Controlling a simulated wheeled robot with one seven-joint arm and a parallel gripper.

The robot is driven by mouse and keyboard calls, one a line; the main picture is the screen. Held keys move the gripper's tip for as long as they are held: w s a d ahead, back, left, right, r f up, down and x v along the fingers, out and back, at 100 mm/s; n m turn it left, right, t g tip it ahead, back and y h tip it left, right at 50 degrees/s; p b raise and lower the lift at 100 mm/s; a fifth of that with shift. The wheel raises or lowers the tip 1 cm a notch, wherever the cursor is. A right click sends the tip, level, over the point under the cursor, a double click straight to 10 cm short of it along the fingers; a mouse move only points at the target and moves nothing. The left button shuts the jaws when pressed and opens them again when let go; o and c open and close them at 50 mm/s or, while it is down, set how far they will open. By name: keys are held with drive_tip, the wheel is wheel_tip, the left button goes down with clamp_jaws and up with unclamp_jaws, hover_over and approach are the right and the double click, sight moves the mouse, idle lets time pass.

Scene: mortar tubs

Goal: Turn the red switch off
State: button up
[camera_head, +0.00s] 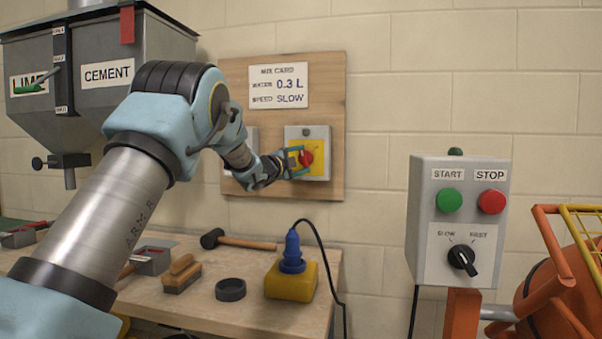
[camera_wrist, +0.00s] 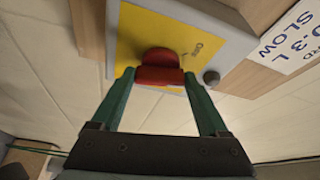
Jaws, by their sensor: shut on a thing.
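The red switch (camera_head: 306,158) is a rotary knob on a yellow plate on a grey box (camera_head: 318,133), mounted on a wooden wall board. In the wrist view the red switch (camera_wrist: 160,72) sits between my two green fingers, against the yellow plate (camera_wrist: 185,35). My gripper (camera_head: 298,160) is at the box, and its fingertips (camera_wrist: 160,76) are closed on the sides of the knob. The switch's position marking is too small or tilted to read clearly.
A mix card (camera_head: 279,86) is on the wooden board (camera_head: 331,75). Below is a bench (camera_head: 190,305) with a mallet (camera_head: 238,242), a brush (camera_head: 182,273) and a blue plug on a yellow block (camera_head: 291,285). A START/STOP control box (camera_head: 428,262) stands to the right.

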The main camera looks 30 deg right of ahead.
drive_tip(key=n+b, duration=0.2)
drive_tip(key=f+n+t+h+b, duration=0.1)
drive_tip(key=n+b, duration=0.1)
drive_tip(key=shift+n+t+b, duration=0.3)
drive_tip(key=shift+b, duration=0.1)
drive_tip(key=shift+r+n+t+b, duration=0.15)
drive_tip(key=shift+n+t+b, duration=0.35)
drive_tip(key=shift+n+b, duration=0.55)
drive_tip(key=shift+r+n, duration=0.1)
drive_tip(key=shift+n, duration=0.25)
drive_tip(key=o, duration=1.2)
drive_tip(key=shift+o, duration=0.2)
drive_tip(key=b+v, duration=0.2)
drive_tip(key=v, duration=0.8)
drive_tip(key=shift+s+a, duration=0.25)
drive_tip(key=shift+a, duration=0.05)
